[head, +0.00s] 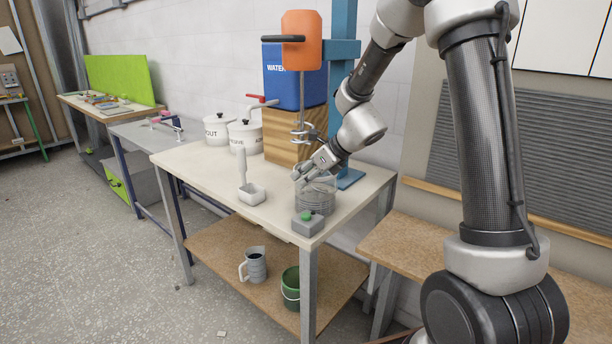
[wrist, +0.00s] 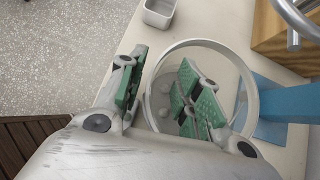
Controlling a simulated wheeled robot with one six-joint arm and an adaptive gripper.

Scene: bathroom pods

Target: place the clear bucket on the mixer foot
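The clear bucket (head: 318,200) stands on the white table near its right end, with ridged or grey-looking lower walls. My gripper (head: 306,176) is at its rim, tilted downward. In the wrist view the round rim of the bucket (wrist: 205,42) lies under the fingers. My gripper (wrist: 158,92) is open, with one green-padded finger outside the left wall and the other showing inside the rim; contact with the wall is unclear. The blue mixer foot (head: 350,178) lies just behind the bucket, partly hidden; blue also shows in the wrist view (wrist: 290,102).
The orange mixer head (head: 301,45) with its whisk (head: 302,128) hangs above, before a wooden block (head: 283,140) and blue water tank (head: 283,80). A green-button box (head: 308,222) is in front of the bucket. A white scoop (head: 251,194) is left; white pots (head: 218,130) stand behind.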

